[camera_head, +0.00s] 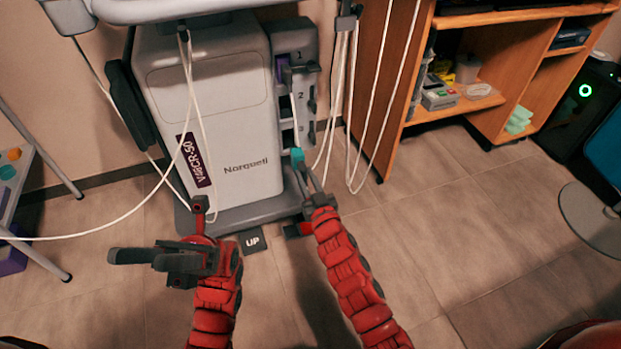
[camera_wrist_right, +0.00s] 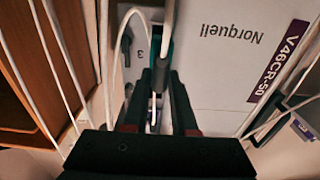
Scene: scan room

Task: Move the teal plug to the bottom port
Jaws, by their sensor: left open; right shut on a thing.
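The teal plug (camera_head: 297,155) is between the fingertips of my right gripper (camera_head: 301,172), low in front of the port panel (camera_head: 293,45) on the machine's right side. A white cable runs up from the plug. In the right wrist view a sliver of teal (camera_wrist_right: 169,47) shows beyond the closed fingers (camera_wrist_right: 160,80), which hide most of the plug. The number 3 (camera_wrist_right: 140,53) shows just left of it. The bottom port's opening is mostly hidden, and I cannot tell whether the plug touches it. My left gripper (camera_head: 135,258) is open and empty, low in front of the machine.
A purple plug (camera_head: 284,70) sits at the top port beside number 1. White cables (camera_head: 352,110) hang right of the panel, and another loops across the machine's front (camera_head: 245,130). A wooden shelf unit (camera_head: 390,90) stands right. The tiled floor (camera_head: 450,210) is mostly clear.

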